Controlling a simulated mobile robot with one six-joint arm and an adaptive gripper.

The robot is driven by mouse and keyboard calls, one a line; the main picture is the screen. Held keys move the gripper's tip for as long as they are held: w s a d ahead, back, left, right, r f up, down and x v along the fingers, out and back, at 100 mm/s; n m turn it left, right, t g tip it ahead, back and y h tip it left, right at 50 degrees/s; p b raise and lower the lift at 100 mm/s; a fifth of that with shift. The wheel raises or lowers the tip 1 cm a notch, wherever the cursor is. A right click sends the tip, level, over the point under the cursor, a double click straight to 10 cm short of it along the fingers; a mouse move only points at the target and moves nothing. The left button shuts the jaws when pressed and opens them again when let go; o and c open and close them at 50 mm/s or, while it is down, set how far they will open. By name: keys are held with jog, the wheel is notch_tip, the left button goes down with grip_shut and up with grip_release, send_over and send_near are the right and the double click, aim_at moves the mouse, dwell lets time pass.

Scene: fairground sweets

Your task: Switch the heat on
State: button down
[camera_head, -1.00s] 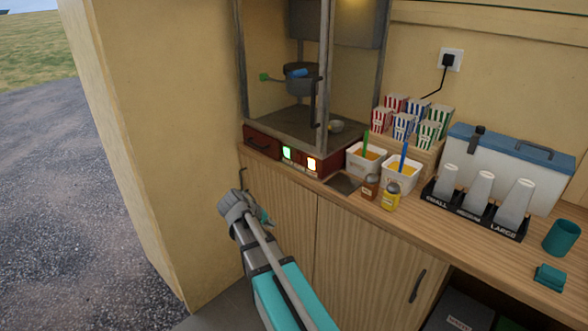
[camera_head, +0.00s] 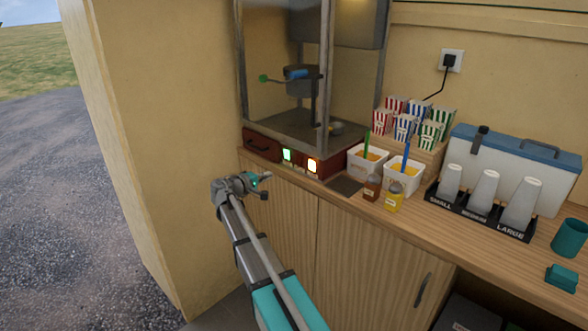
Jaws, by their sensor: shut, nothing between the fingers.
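The popcorn machine (camera_head: 262,143) stands at the left end of the counter, with a red base. On its base front are two lit switches: a green one (camera_head: 287,155) and, to its right, a pale orange-white one (camera_head: 312,166). Their labels are too small to read. The kettle (camera_head: 299,87) hangs inside behind the glass. My gripper (camera_head: 264,186) is shut and empty, in front of the cupboard doors. In the picture it is below and left of the two switches and appears apart from them.
White tubs (camera_head: 402,181) with coloured handles and two shaker bottles (camera_head: 393,198) stand right of the machine. Beyond are striped boxes (camera_head: 430,134), a cup rack (camera_head: 476,219) and a cooler (camera_head: 520,168). The counter edge is close above my gripper.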

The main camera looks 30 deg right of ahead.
aim_at(298, 164)
jog(key=shift+w+d, duration=0.1)
dwell(0.4)
jog(key=b+x, duration=0.1)
jog(key=x, duration=1.2)
jog(key=shift+w+d+b, duration=0.2)
jog(key=shift+d+b, duration=0.1)
jog(key=shift+b, duration=0.05)
jog(key=shift+d, duration=0.3)
jog(key=shift+a, duration=0.2)
jog(key=shift+a, duration=0.1)
jog(key=s+a+b, duration=0.1)
jog(key=s+a, duration=0.1)
jog(key=a, duration=0.4)
jog(key=s+a+f+b, duration=0.1)
jog(key=s+a, duration=0.1)
jog(key=a, duration=0.5)
jog(key=shift+s+f, duration=0.3)
jog(key=shift+s, duration=0.05)
